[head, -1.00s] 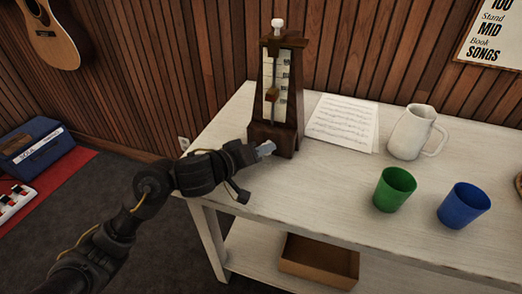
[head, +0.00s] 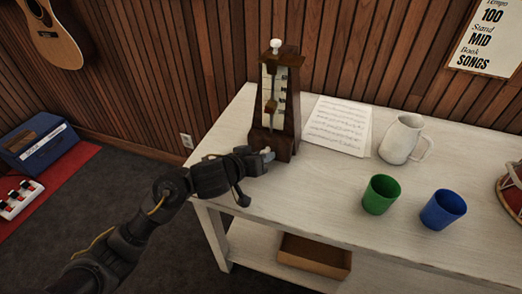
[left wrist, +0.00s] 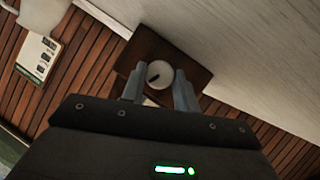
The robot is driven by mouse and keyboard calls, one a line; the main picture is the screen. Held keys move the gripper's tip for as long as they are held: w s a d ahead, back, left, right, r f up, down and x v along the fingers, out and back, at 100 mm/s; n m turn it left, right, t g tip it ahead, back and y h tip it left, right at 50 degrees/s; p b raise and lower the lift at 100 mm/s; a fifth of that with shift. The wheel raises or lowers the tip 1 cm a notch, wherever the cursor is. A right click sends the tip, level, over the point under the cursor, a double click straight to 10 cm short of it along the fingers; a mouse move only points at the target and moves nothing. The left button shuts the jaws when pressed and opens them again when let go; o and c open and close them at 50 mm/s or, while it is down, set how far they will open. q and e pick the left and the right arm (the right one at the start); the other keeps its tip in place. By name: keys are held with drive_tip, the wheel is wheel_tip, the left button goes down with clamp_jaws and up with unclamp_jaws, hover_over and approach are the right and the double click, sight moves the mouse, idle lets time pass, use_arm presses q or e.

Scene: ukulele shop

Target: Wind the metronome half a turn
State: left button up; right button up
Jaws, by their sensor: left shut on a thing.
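The metronome (head: 287,124) is a dark brown wooden tapered case standing upright at the left end of the white table. Its pale scale face, pendulum rod and weight show, with a white knob on top. My left gripper (head: 267,154) is low at the case's near side. In the left wrist view, its two grey fingers are on either side of a round white winding knob (left wrist: 160,72) with a dark slot, set on the brown case (left wrist: 196,72). The fingers are shut on this knob. In the head view the gripper mostly hides the knob. My right gripper is not in view.
Sheet music (head: 338,124), a white pitcher (head: 398,138), a green cup (head: 381,195) and a blue cup (head: 443,210) stand right of the metronome on the table (head: 310,200). A wooden box (head: 314,256) is on the lower shelf. The wood-panelled wall is close behind.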

use_arm(q)
drive_tip(key=shift+m+p, duration=0.3)
drive_tip(key=shift+d+m+y, duration=0.1)
drive_tip(key=shift+m+y, duration=0.4)
drive_tip(key=shift+y, duration=0.2)
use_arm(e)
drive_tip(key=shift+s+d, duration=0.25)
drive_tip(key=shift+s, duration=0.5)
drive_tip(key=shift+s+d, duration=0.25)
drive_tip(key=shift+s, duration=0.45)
use_arm(q)
drive_tip(key=o, duration=1)
drive_tip(key=shift+c, duration=0.2)
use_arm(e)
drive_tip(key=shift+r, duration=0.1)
